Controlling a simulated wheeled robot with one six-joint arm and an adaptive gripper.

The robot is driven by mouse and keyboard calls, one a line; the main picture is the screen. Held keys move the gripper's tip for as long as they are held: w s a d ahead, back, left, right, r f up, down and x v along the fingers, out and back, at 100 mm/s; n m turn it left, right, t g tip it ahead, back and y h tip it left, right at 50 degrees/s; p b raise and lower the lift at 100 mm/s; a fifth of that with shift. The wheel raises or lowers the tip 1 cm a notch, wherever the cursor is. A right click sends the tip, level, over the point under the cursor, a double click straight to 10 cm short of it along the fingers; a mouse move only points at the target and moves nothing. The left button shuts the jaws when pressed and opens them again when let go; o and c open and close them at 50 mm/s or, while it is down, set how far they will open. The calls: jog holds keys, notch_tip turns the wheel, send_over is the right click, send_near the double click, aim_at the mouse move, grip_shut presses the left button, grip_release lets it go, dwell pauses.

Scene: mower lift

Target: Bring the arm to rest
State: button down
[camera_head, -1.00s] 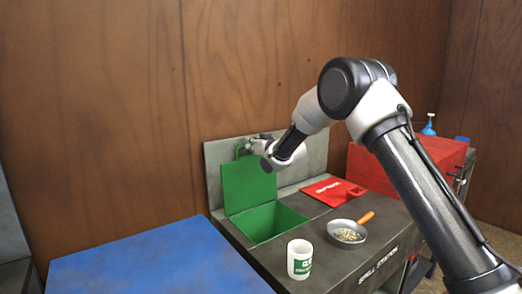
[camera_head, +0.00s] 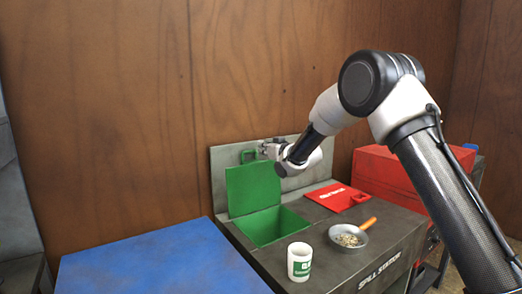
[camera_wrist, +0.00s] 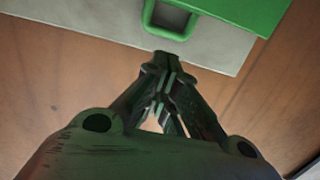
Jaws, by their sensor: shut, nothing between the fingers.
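My gripper (camera_head: 265,149) is at the end of my outstretched arm, just right of the handle of the raised green lid (camera_head: 253,188). In the wrist view the fingers of my gripper (camera_wrist: 166,60) are together with nothing between them. The lid's green handle (camera_wrist: 170,18) shows just beyond the fingertips there; I cannot tell whether they touch it. The lid stands open against the grey back panel, above a green-lined bin (camera_head: 270,226).
A red lid (camera_head: 338,196) lies shut on the grey station. A blue-topped surface (camera_head: 160,262) is at left, a red box (camera_head: 385,178) at right.

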jog(key=r+v, duration=0.1)
jog(key=v, duration=0.6)
jog(key=s+d+f+g+h, duration=0.2)
jog(key=d+f, duration=0.1)
jog(key=f, duration=0.3)
jog(key=s+d+f+g+h, duration=0.2)
jog(key=d+f+h, duration=0.1)
jog(key=f, duration=0.3)
jog(key=s+d+f+m+g+h, duration=0.2)
jog(key=s+d+g+h, duration=0.1)
jog(key=s+d, duration=0.6)
jog(key=s+d+r+m, duration=0.1)
jog(key=s+d+r, duration=0.3)
jog(key=s, duration=0.8)
jog(key=s+d+r+m+g+h, duration=0.1)
jog(key=s+d+r, duration=0.3)
jog(key=s+d, duration=0.5)
jog(key=s+d+r+m+g, duration=0.1)
jog(key=s+d+r+m, duration=0.2)
jog(key=s+d, duration=0.4)
jog(key=s+r, duration=0.1)
jog(key=s, duration=0.8)
jog(key=shift+s+d+h, duration=0.25)
jog(key=shift+s+h, duration=0.1)
jog(key=shift+h, duration=0.05)
